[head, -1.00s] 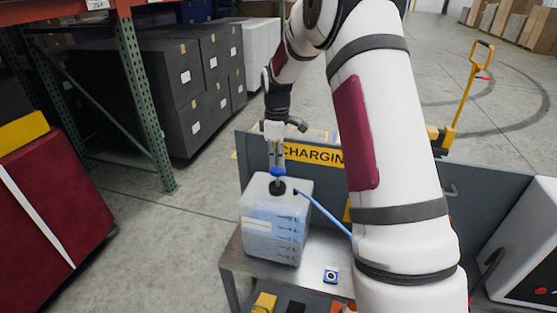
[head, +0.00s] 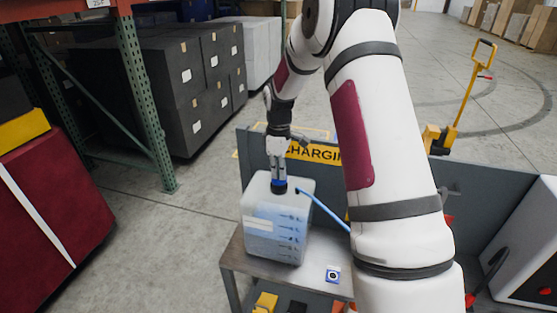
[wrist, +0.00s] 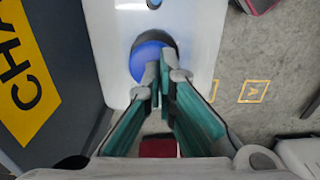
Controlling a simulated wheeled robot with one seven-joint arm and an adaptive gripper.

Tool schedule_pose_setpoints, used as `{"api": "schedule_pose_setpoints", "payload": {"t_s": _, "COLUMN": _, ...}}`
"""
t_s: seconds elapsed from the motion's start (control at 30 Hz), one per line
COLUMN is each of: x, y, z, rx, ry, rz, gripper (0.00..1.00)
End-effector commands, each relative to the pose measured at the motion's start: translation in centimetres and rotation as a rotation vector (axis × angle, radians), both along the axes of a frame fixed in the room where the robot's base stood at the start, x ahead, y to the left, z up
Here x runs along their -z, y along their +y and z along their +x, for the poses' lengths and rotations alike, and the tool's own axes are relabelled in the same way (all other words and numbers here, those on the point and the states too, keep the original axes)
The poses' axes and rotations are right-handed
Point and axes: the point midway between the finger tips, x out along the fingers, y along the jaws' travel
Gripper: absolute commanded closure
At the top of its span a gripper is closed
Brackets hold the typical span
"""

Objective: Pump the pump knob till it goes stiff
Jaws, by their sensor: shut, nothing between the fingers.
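The blue pump knob (head: 279,185) sits low on the black collar at the top of a translucent, marked container (head: 258,248) holding bluish liquid. My gripper (head: 279,178) points down with its fingers shut and empty, its tips at the top of the knob. In the wrist view the round blue knob (wrist: 142,62) lies under the tips of my gripper (wrist: 160,72), which overlap its right side. The fingers hide part of the knob, and I cannot tell the exact contact there.
The container stands on a grey bench (head: 240,262). A blue hose (head: 325,210) runs right from its top. A grey panel with a yellow charging sign (head: 315,153) stands behind.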

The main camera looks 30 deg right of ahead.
Motion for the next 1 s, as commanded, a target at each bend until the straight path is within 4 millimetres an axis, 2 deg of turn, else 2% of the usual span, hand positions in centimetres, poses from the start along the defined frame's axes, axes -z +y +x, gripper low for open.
{"api": "schedule_pose_setpoints", "payload": {"t_s": 0.17, "x": 0.3, "y": 0.0, "z": -0.1, "rx": 0.0, "ry": 0.005, "rz": 0.002, "gripper": 1.0}}
{"api": "schedule_pose_setpoints", "payload": {"t_s": 0.33, "x": -0.9, "y": 0.0, "z": -0.1, "rx": 0.001, "ry": 0.003, "rz": 0.001, "gripper": 1.0}}
{"api": "schedule_pose_setpoints", "payload": {"t_s": 0.8, "x": -9.8, "y": 0.0, "z": -0.1, "rx": 0.001, "ry": -0.003, "rz": 0.0, "gripper": 1.0}}
{"api": "schedule_pose_setpoints", "payload": {"t_s": 1.0, "x": -11.7, "y": 0.0, "z": -0.1, "rx": 0.001, "ry": -0.001, "rz": 0.0, "gripper": 1.0}}
